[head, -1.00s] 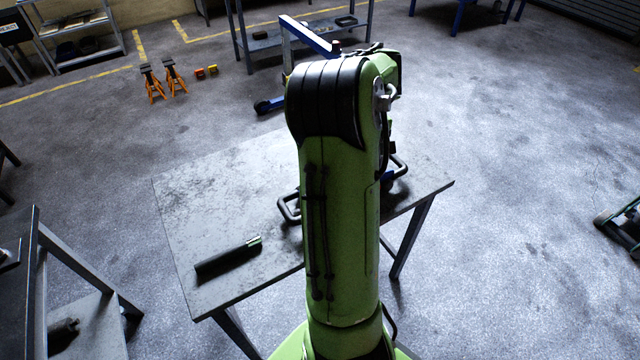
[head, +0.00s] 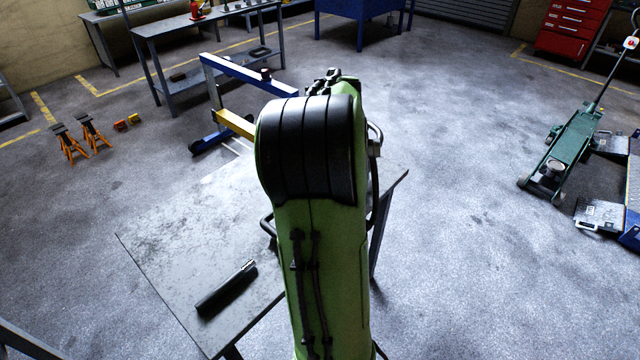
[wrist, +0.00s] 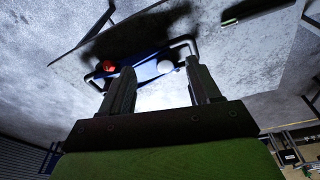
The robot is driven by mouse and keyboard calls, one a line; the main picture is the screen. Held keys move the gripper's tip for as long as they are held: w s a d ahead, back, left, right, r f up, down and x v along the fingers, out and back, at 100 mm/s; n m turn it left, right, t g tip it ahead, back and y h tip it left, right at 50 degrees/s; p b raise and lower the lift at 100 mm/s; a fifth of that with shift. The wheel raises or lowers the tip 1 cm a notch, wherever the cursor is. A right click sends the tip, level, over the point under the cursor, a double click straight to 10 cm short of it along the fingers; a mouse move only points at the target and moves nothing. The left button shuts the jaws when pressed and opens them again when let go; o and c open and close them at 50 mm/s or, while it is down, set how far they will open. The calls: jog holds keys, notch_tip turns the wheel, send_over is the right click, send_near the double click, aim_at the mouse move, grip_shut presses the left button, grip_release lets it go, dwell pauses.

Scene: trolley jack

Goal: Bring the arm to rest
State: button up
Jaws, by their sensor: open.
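My green arm rises in the middle of the head view, with its black-banded elbow over the grey table (head: 170,255). In the wrist view my gripper (wrist: 160,82) shows two dark fingers set well apart with nothing between them. In the head view the gripper is hidden behind the arm. Beyond the fingers in the wrist view is a blue device with dark handles (wrist: 182,52), carrying a red button (wrist: 109,66) and a white round part (wrist: 165,66). It is apart from the fingers as far as I can tell.
A black cylindrical tool (head: 227,288) lies on the table. A green trolley jack (head: 568,150) stands on the floor at right. Orange jack stands (head: 82,138) are at left. A blue and yellow hoist (head: 235,95) is behind the table.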

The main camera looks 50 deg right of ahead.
jog(key=shift+a, duration=0.1)
jog(key=w+a+r+n+t, duration=0.1)
jog(key=a+r, duration=0.2)
jog(key=a, duration=0.5)
jog(key=a+r+n+t, duration=0.1)
jog(key=a+r, duration=0.2)
jog(key=a, duration=0.4)
jog(key=s+a+n+t, duration=0.1)
jog(key=s+a, duration=0.4)
jog(key=a, duration=0.2)
jog(key=s+a+t+y, duration=0.1)
jog(key=s+a, duration=0.4)
jog(key=a, duration=0.2)
jog(key=shift+s+a+n, duration=0.15)
jog(key=shift+a+n, duration=0.2)
jog(key=shift+n, duration=0.05)
